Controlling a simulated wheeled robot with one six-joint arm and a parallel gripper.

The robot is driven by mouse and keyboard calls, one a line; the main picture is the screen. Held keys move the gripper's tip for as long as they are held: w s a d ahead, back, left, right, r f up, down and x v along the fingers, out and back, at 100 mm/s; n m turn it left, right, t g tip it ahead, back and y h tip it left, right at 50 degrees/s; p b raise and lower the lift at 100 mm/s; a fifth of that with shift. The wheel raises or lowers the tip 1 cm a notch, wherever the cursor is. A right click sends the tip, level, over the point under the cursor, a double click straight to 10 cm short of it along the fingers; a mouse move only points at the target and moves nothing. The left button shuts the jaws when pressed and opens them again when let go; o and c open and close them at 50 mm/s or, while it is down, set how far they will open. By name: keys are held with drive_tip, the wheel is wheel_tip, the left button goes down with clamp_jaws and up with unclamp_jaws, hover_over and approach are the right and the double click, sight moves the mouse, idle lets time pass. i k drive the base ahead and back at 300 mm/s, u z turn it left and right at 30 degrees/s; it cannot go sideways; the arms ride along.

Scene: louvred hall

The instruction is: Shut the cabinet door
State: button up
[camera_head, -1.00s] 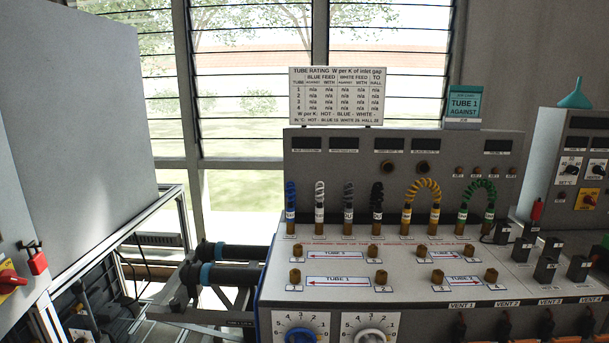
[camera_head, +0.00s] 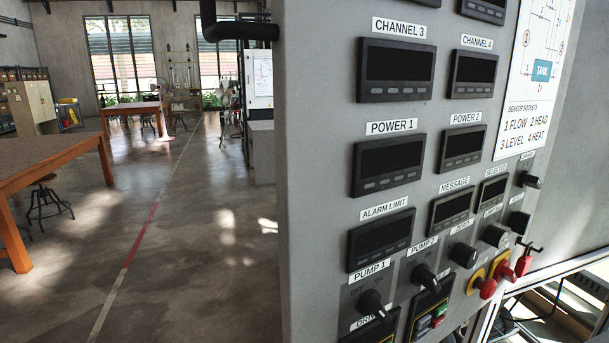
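A pale beige cabinet (camera_head: 40,103) stands far off at the left of the head view, behind a wooden table. It is small in the picture, and I cannot tell whether its door is open or shut. I also cannot tell whether it is the task's cabinet. My gripper is not in view.
A grey instrument panel (camera_head: 318,160) with displays and knobs fills the right, very close. A wooden table (camera_head: 60,158) stands at left with a stool (camera_head: 48,200) beside it. Another table (camera_head: 135,110) stands farther back. The floor (camera_head: 165,220) between is clear, with a painted line.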

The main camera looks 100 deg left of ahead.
sight(318, 120)
drive_tip(key=u, duration=2.35)
drive_tip(key=i, duration=0.5)
drive_tip(key=u, duration=0.15)
drive_tip(key=k, duration=1.15)
drive_tip(key=u, duration=0.1)
